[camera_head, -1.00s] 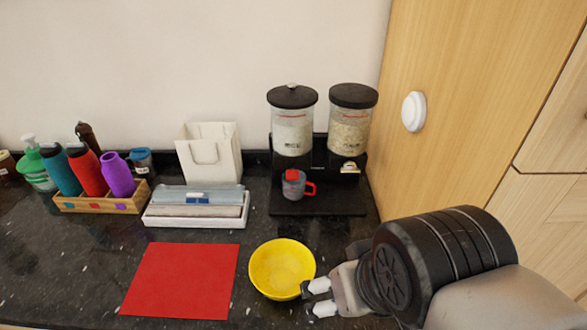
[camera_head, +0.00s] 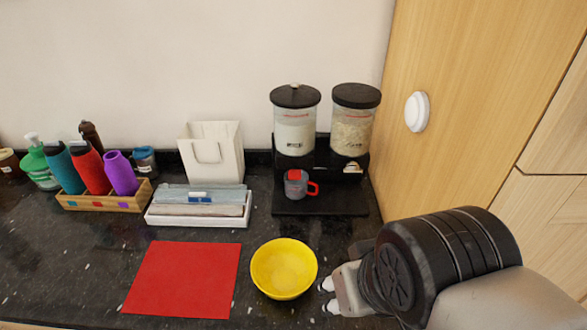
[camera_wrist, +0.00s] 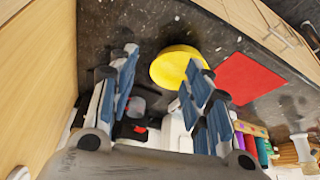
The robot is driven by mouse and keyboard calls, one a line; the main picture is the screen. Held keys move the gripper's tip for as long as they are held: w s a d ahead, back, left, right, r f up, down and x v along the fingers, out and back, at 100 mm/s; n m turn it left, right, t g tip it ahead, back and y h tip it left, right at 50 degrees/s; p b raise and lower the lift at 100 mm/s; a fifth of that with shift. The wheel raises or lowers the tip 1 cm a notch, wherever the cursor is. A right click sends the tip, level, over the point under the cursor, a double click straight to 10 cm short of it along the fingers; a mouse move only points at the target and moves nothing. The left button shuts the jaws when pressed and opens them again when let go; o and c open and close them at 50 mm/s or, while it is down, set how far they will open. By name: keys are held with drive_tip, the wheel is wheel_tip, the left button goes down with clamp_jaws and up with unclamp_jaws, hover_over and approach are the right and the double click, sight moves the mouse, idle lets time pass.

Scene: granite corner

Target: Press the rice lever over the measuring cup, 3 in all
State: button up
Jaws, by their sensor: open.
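The dispenser (camera_head: 330,200) stands at the back right, with a left canister (camera_head: 295,130) of white grain and a right canister (camera_head: 352,130) of beige flakes. A clear measuring cup (camera_head: 295,190) with a red handle sits under the left canister. A red piece (camera_head: 294,175), apparently that side's lever, shows just above the cup. The right outlet has a pale lever (camera_head: 352,167). My gripper (camera_head: 330,296) is open and empty, low in front of the dispenser, right of the yellow bowl. In the wrist view its fingers (camera_wrist: 160,75) are spread, with the cup (camera_wrist: 135,104) seen between them.
The yellow bowl (camera_head: 284,268) is close to my fingertips. A red mat (camera_head: 182,280) lies left of it. A wooden cabinet (camera_head: 450,100) closes the right side.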

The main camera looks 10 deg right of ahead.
clamp_jaws()
idle(0.3)
idle(1.3)
